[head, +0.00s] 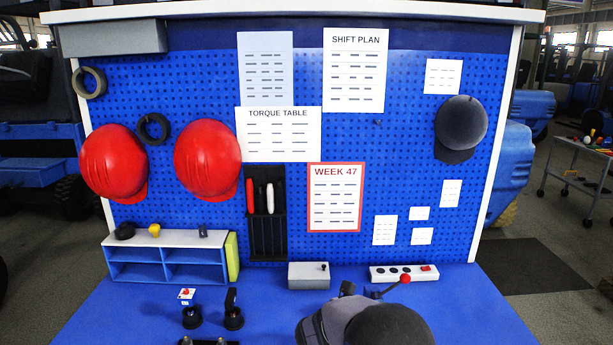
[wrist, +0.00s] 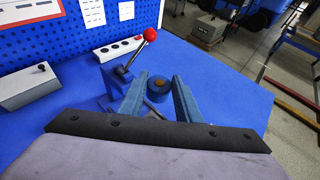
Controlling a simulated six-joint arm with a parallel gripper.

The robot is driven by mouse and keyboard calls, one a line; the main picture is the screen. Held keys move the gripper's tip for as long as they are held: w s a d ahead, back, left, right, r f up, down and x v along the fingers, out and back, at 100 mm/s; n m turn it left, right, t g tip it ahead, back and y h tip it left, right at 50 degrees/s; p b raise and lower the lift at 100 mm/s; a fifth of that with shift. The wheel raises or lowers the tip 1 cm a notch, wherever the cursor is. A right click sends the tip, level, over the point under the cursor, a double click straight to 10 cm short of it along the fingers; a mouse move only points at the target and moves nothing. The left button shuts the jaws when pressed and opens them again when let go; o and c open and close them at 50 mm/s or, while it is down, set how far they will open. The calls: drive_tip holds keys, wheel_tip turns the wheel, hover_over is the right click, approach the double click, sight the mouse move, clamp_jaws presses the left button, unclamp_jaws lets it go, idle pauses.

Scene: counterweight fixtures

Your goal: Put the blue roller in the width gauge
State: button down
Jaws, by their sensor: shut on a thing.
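In the wrist view my gripper (wrist: 159,82) has its two blue-grey fingers on either side of a dark blue roller (wrist: 157,92) with a brown centre, and it is shut on it. Part of the roller is hidden low between the fingers. A lever with a red knob (wrist: 150,35) rises from a blue fixture (wrist: 118,82) just left of the fingers. In the head view the red knob (head: 405,279) shows, but my arm hides the roller and most of the fixture. I cannot tell for certain which thing is the width gauge.
Two small black fixtures (head: 191,317) (head: 233,317) stand on the blue bench to the left. A grey box (head: 309,275) and a white power strip (head: 390,274) lie along the back. A cubby shelf (head: 165,265) stands back left. Bench right of my arm is clear.

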drive_tip(key=shift+w+a+r, duration=0.1)
drive_tip(key=shift+a+r, duration=0.05)
drive_tip(key=shift+r, duration=0.05)
drive_tip(key=s+d+f+m+g+h, duration=0.1)
drive_tip(key=s+d+m+g, duration=0.15)
drive_tip(key=s, duration=0.55)
drive_tip(key=s+d+f+m+g+h, duration=0.1)
drive_tip(key=s+d+g, duration=0.1)
drive_tip(key=s+d, duration=0.35)
wheel_tip(320, 180, down, 6)
drive_tip(key=s+a, duration=0.1)
drive_tip(key=a, duration=0.1)
drive_tip(key=shift+s+t, duration=0.3)
drive_tip(key=shift+t, duration=0.05)
drive_tip(key=shift+f, duration=0.15)
drive_tip(key=shift+f, duration=1.9)
drive_tip(key=shift+f, duration=0.2)
